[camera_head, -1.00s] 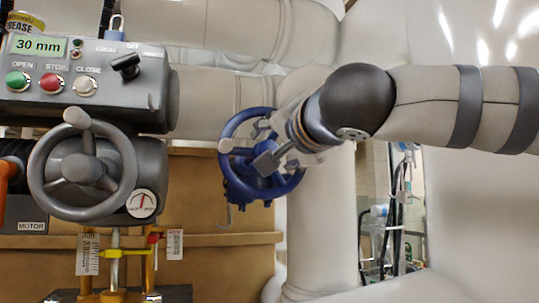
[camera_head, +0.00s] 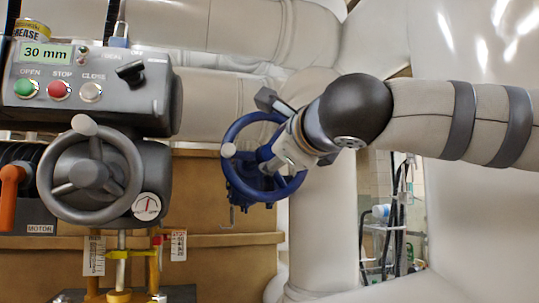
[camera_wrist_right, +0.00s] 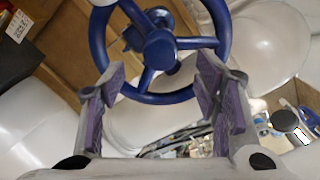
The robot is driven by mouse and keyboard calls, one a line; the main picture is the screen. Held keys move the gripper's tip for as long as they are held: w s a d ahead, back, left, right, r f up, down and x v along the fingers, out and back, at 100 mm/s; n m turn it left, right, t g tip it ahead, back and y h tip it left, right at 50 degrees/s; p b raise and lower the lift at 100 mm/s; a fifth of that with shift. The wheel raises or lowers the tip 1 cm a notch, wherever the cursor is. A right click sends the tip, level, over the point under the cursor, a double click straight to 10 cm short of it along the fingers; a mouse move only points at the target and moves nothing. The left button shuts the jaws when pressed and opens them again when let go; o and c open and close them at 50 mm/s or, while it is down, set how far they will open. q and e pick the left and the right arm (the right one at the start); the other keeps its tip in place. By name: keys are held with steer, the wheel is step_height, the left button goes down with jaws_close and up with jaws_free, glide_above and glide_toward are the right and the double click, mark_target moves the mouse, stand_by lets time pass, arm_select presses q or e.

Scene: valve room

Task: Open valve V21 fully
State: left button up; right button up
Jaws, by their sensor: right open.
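No V21 tag is readable. My right gripper (camera_head: 268,130) comes in from the right, in front of the wheel, and covers part of its upper right side. In the right wrist view the blue wheel (camera_wrist_right: 160,98) with its hub stands ahead of my right gripper (camera_wrist_right: 164,82). The purple-padded fingers are apart, near the lower rim, with nothing clamped between them. Whether they touch the rim cannot be told. My left gripper is out of view.
A grey actuator (camera_head: 92,118) with a "30 mm" display, green, red and white buttons and a grey handwheel (camera_head: 128,160) stands at left. An orange lever (camera_head: 12,180) is at far left. Large pale pipes (camera_head: 320,230) surround the blue wheel closely.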

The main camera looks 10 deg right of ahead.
mark_target(270, 154)
steer(key=shift+m, duration=0.4)
steer(key=shift+w, duration=0.1)
steer(key=shift+w, duration=3.25)
steer(key=shift+a, duration=0.1)
